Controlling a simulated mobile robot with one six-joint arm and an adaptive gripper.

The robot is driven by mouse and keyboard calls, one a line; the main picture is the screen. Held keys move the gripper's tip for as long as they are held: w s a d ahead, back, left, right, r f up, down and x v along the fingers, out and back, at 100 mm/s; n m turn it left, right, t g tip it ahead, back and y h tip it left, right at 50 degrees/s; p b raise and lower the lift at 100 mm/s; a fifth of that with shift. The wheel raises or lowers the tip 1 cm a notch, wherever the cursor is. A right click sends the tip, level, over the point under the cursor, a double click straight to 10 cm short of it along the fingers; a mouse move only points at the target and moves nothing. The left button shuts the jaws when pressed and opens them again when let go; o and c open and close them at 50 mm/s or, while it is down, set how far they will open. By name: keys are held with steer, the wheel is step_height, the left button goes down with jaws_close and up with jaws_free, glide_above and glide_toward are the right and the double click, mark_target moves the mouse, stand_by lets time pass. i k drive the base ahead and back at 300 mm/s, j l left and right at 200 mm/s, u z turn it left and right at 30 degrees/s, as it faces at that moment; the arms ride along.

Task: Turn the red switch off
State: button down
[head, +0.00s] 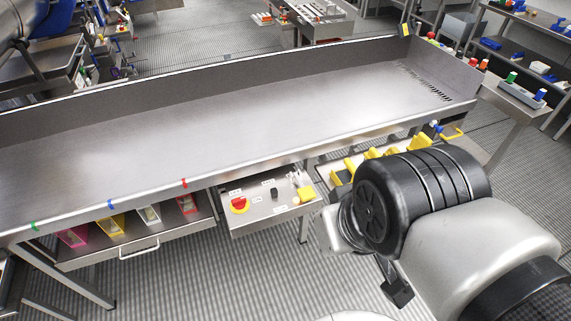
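The labels are too small to read. My gripper (396,289) shows only as a dark piece below my arm's black joint, to the right of the panel and apart from it. My arm hides most of it, so its opening does not show.
A long steel table (230,110) with raised walls fills the middle. Left of the panel, an open drawer (135,235) with a handle holds several coloured boxes. Several yellow parts (375,153) stand behind my arm. The floor in front of the panel is clear.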

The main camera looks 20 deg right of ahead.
mark_target(238, 203)
steer(key=k+j+z, duration=0.25)
steer(key=k+j, duration=0.85)
steer(key=i+l+u, duration=0.1)
steer(key=i+u, duration=0.3)
steer(key=i, duration=0.75)
